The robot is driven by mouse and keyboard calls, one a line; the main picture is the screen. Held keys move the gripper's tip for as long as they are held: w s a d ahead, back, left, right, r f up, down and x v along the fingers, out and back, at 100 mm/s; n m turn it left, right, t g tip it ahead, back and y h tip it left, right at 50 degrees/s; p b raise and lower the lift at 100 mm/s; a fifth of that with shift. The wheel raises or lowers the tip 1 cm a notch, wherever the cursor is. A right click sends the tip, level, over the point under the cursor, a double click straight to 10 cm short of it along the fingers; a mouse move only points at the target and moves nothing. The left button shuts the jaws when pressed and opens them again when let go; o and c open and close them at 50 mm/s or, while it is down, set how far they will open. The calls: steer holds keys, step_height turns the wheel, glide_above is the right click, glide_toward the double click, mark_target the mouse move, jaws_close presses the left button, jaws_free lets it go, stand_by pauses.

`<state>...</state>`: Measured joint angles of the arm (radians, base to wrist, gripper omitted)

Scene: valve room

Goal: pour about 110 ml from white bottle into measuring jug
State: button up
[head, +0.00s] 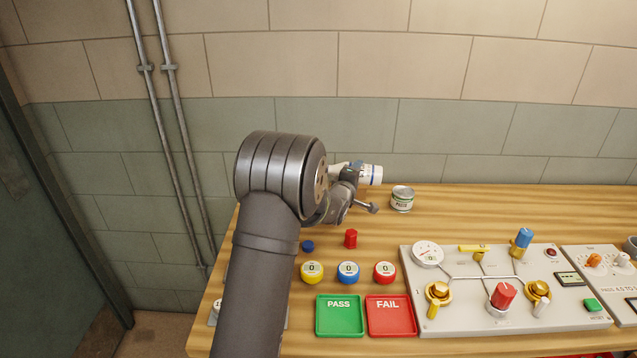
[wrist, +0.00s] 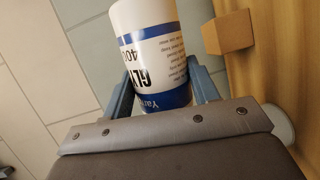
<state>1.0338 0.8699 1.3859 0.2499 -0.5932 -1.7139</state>
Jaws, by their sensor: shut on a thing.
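The white bottle (wrist: 155,50) has blue bands and dark printed lettering. My gripper (wrist: 160,80) is shut around it, with a blue-grey finger on each side. In the head view the bottle (head: 369,174) is held above the back of the bench, tipped over to near horizontal, with one end toward the right. My gripper (head: 347,181) and arm hide part of it there. I cannot make out the measuring jug in either view, nor any liquid stream.
A red cylinder (head: 351,239), coloured dials (head: 348,272), PASS and FAIL trays (head: 341,316) and a valve panel (head: 461,318) lie in front. The wrist view shows a wooden block (wrist: 228,32) and an unclear white round thing (wrist: 279,125).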

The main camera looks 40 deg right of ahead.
mark_target(362, 183)
steer(key=shift+r+n, duration=0.3)
steer(key=shift+r, duration=0.05)
steer(key=shift+s+d+r, duration=0.1)
steer(key=shift+s+d, duration=0.2)
steer(key=shift+s, duration=0.1)
steer(key=shift+c, duration=0.2)
steer(key=shift+r+n+h+p, duration=0.4)
steer(key=shift+r+n+p, duration=0.2)
steer(key=shift+p, duration=0.1)
stand_by(1.6)
steer(key=shift+f, duration=0.15)
steer(key=f+m, duration=0.2)
steer(key=f+m+y, duration=0.1)
steer(key=shift+s+d, duration=0.2)
steer(key=shift+s, duration=0.05)
steer(key=shift+s+d+f+m, duration=0.1)
steer(key=shift+s+f+m, duration=0.05)
steer(key=shift+f+m, duration=0.3)
steer(key=shift+f, duration=0.1)
stand_by(1.3)
